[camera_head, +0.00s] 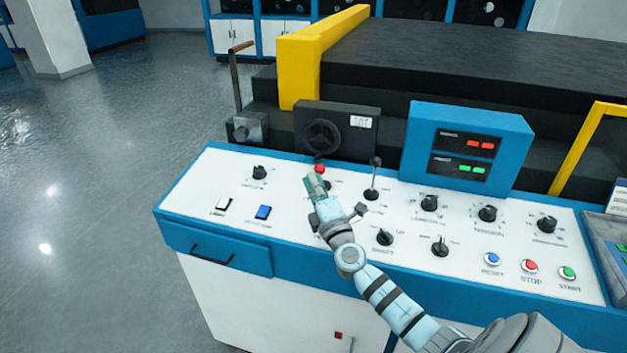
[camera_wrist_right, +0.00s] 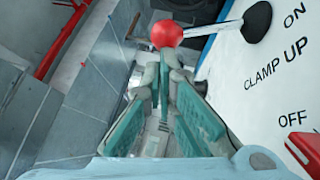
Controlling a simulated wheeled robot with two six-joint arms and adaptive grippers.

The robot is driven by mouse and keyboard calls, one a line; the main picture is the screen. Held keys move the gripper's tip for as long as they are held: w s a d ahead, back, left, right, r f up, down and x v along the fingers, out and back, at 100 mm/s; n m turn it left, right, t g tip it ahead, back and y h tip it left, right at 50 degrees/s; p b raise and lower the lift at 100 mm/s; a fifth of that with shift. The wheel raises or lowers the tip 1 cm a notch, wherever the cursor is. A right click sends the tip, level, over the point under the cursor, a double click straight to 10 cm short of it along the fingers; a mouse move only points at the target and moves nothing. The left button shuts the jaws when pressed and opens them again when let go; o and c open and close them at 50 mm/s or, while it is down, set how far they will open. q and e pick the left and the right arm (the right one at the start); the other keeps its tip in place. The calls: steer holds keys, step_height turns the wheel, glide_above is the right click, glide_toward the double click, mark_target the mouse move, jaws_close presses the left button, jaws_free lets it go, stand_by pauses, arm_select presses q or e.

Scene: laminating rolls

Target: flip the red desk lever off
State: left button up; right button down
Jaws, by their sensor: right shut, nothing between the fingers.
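The desk lever with a red ball knob (camera_head: 319,168) stands on the white panel of the blue console. In the right wrist view its red knob (camera_wrist_right: 167,33) is on a grey shaft leading right to a black base (camera_wrist_right: 258,20). ON, CLAMP UP and OFF are printed beside it. My right gripper (camera_head: 312,180) is shut and empty, reaching over the panel. In the wrist view its fingertips (camera_wrist_right: 168,58) are right at the knob; I cannot tell if they touch it. The lever's base is mostly hidden behind my gripper in the head view. My left gripper is out of view.
A black-knobbed lever (camera_head: 372,178) stands just right of my gripper. Black dials, a blue display box (camera_head: 468,145) and reset, stop and start buttons (camera_head: 529,266) lie further right. White and blue switches (camera_head: 263,212) are left. A black handwheel (camera_head: 322,138) rises behind.

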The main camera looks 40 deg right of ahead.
mark_target(317, 166)
steer(key=r+p, duration=0.1)
steer(key=p, duration=0.1)
steer(key=d+m+g+p, duration=0.1)
steer(key=p, duration=0.1)
steer(key=w+r+p, duration=0.1)
steer(key=p, duration=0.1)
steer(key=shift+d+r+g, duration=0.3)
steer(key=shift+r+g, duration=0.05)
steer(key=shift+g, duration=0.05)
steer(key=shift+w+d+r+p, duration=0.15)
steer(key=shift+w+d+p, duration=0.1)
steer(key=shift+d+p, duration=0.1)
steer(key=shift+w+d+r+b, duration=0.3)
steer(key=shift+w+d, duration=0.25)
steer(key=shift+d, duration=0.2)
steer(key=shift+w+d+r+b, duration=0.25)
steer(key=shift+w+d, duration=0.3)
steer(key=shift+d, duration=0.2)
steer(key=shift+s+a+r+p, duration=0.15)
steer(key=shift+a+r+p, duration=0.25)
steer(key=shift+p, duration=0.15)
steer(key=s+a+r+p, duration=0.3)
steer(key=s+a, duration=0.2)
steer(key=s, duration=0.5)
steer(key=shift+s+a+r, duration=0.15)
steer(key=shift+s+a, duration=0.05)
steer(key=shift+s, duration=0.05)
